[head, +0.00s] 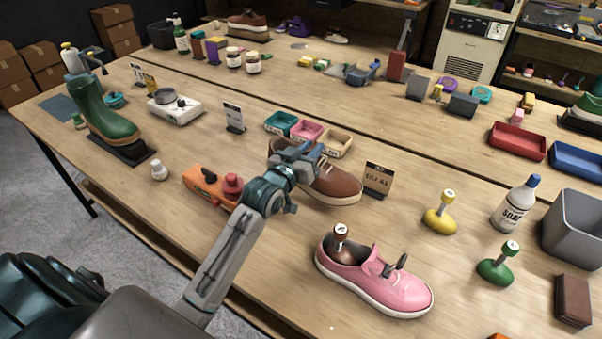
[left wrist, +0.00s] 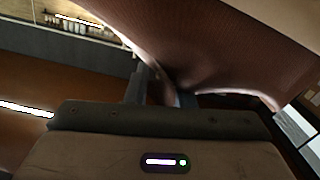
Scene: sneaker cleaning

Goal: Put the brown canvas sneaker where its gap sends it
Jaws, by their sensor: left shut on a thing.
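The brown sneaker (head: 338,184) has a white sole and stands near the middle of the table in the head view. My left gripper (head: 297,158) is shut on its left end, by the heel opening. In the left wrist view the sneaker's brown side (left wrist: 235,45) fills the upper part, with the fingers (left wrist: 165,92) against it. I cannot tell whether the sole touches the table. Teal (head: 280,122), pink (head: 301,132) and tan (head: 336,143) trays lie just behind it. A dark sign card (head: 377,178) stands to its right. My right gripper is out of view.
A pink sneaker (head: 395,290) with a brown-footed knob (head: 340,240) in it stands in front. Yellow (head: 440,220) and green (head: 494,271) knobbed pieces and a soap bottle (head: 514,205) stand right. An orange tool (head: 205,184) lies left. A green boot (head: 104,115) stands far left.

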